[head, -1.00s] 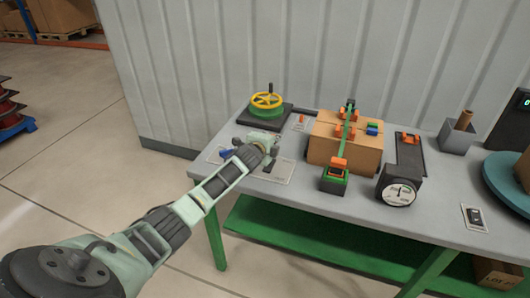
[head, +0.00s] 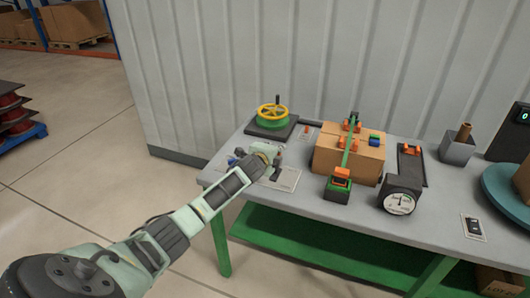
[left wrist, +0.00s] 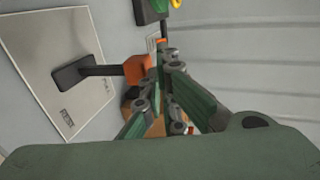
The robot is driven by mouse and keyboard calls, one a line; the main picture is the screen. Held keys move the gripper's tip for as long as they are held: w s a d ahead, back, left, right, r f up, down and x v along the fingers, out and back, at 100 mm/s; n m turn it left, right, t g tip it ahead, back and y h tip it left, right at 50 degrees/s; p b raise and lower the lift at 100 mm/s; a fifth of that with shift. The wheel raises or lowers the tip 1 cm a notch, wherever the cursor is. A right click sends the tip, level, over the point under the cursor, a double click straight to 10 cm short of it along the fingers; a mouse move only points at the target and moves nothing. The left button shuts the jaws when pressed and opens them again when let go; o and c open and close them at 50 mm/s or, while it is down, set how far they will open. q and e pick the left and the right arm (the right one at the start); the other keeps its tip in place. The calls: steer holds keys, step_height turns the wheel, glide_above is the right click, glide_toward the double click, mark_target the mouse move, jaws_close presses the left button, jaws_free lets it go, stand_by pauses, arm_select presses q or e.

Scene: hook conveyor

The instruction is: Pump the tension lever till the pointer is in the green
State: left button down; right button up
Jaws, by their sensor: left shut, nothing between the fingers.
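My left gripper (left wrist: 168,70) is shut and empty in the left wrist view. In the head view its wrist is over the pale plate (head: 289,178) at the table's left, and its fingertips are hard to make out. In the left wrist view an orange block (left wrist: 137,68) on a dark bar, with a black foot (left wrist: 73,75) on the plate, is right beside the fingers. It may be the tension lever; I cannot tell whether they touch. The round dial gauge (head: 399,204) stands at the table's front; its pointer is too small to read. My right gripper is out of view.
A yellow-green handwheel (head: 273,111) stands behind my left gripper. A cardboard box (head: 330,156) with a green strap is to its right, with a green-and-black device (head: 338,190) in front. A blue turntable (head: 503,190) is at the far right. The front table strip is mostly clear.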

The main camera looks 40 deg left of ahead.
arm_select(q)
steer(key=r+b+v, duration=0.1)
steer(key=v, duration=0.7)
steer(key=shift+r, duration=0.25)
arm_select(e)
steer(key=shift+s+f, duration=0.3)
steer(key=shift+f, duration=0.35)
arm_select(q)
steer(key=shift+s, duration=0.1)
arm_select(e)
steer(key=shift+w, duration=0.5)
